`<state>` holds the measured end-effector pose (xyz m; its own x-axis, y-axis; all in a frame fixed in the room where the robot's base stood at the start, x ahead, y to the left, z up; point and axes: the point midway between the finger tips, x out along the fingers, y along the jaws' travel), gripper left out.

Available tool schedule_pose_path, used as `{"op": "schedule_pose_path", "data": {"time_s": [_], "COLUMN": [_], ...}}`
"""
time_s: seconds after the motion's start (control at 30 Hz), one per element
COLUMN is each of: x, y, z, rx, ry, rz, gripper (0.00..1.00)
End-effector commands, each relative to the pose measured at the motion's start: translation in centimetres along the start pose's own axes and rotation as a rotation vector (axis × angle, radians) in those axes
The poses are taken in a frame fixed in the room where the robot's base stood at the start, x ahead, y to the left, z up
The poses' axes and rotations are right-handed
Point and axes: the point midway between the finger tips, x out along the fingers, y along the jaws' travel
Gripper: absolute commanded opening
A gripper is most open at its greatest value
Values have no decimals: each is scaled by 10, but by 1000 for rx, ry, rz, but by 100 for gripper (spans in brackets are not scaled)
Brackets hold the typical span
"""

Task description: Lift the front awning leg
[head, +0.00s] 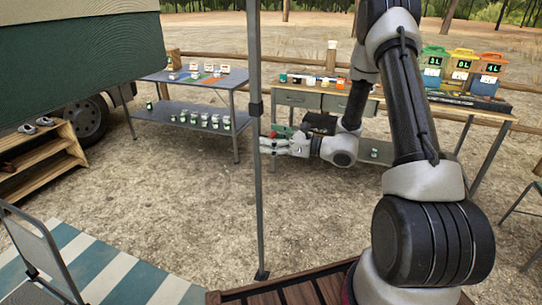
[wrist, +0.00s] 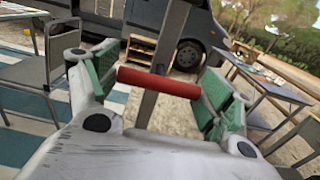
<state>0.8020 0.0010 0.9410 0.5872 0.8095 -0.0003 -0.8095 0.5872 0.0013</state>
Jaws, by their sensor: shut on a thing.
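The front awning leg (head: 256,190) is a thin grey upright pole in the middle of the head view. It has a dark collar partway up, and its dark foot (head: 262,274) is at the ground by the wooden deck. A red crossbar handle (wrist: 159,82) is on the leg, which also shows in the wrist view (wrist: 168,42). My gripper (head: 275,144) is beside the leg at about mid-height, and its green-padded fingers (wrist: 158,90) are shut on the ends of the red handle. In the head view the pole hides part of the fingertips.
A two-level grey table (head: 205,80) with small containers stands behind the leg. A workbench (head: 300,97) with jars and coloured dispensers is at the back right.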

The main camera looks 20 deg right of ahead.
Motion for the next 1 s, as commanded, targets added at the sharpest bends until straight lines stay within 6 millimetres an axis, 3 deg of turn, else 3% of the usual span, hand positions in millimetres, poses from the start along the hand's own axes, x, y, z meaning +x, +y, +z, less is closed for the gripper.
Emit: {"op": "schedule_pose_path", "data": {"time_s": [0.03, 0.13, 0.47, 0.5, 0.6, 1.0], "x": [1, 0, 1, 1, 1, -3], "y": [-1, -1, -2, -2, -2, -1], "z": [12, 23, 29, 29, 28, 25], "rx": [-9, -8, -6, -6, -6, -2], "ry": [-4, -3, -9, -10, -8, -2], "rz": [-2, -2, -2, -2, -3, -2], "gripper": [38, 38, 38, 85, 100, 100]}}
